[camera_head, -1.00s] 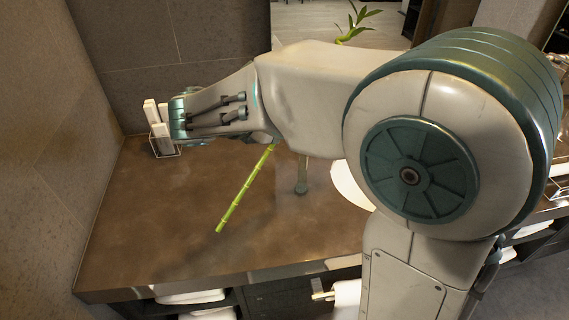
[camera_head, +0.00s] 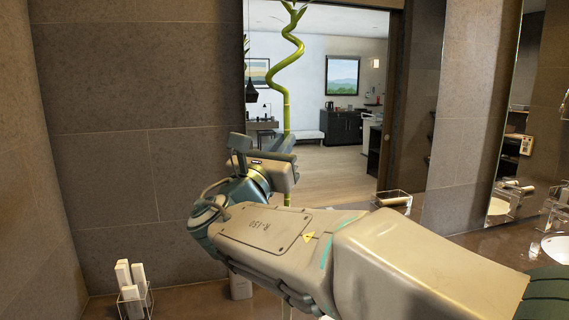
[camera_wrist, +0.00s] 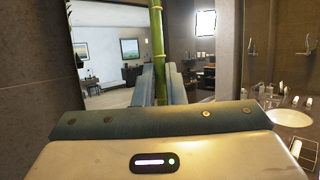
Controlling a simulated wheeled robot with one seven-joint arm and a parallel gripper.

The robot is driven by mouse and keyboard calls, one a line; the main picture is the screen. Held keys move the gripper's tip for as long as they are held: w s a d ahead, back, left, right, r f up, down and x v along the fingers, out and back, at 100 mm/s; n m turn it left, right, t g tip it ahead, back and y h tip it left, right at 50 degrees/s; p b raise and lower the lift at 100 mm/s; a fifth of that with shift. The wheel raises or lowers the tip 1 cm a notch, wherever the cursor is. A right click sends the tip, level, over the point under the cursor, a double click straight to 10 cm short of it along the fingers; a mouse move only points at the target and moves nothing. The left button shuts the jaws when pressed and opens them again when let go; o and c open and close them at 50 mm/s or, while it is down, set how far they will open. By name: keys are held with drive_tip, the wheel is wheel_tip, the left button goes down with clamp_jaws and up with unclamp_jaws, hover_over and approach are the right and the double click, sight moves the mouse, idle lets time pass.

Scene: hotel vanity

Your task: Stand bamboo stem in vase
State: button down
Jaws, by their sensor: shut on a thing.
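The bamboo stem (camera_head: 286,112) is green, with a curled upper part and leaves cut off by the top edge of the head view. It stands nearly upright in my gripper (camera_head: 281,146), and a short piece shows below the jaws before my arm hides the rest. In the wrist view the stem (camera_wrist: 157,45) rises between the two fingers (camera_wrist: 159,83), which are shut on it. A small grey vessel (camera_head: 241,287) stands on the counter, partly behind my arm; I cannot tell whether it is the vase.
A wire holder with white bottles (camera_head: 131,292) stands on the brown counter at lower left. A clear box (camera_head: 391,201) and a white basin (camera_head: 557,248) are to the right. A tiled wall and large mirror (camera_head: 335,150) rise behind. My arm covers much of the counter.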

drive_tip(key=shift+f+b, duration=1.55)
drive_tip(key=shift+f, duration=0.8)
drive_tip(key=shift+f+b, duration=0.15)
drive_tip(key=shift+b, duration=0.15)
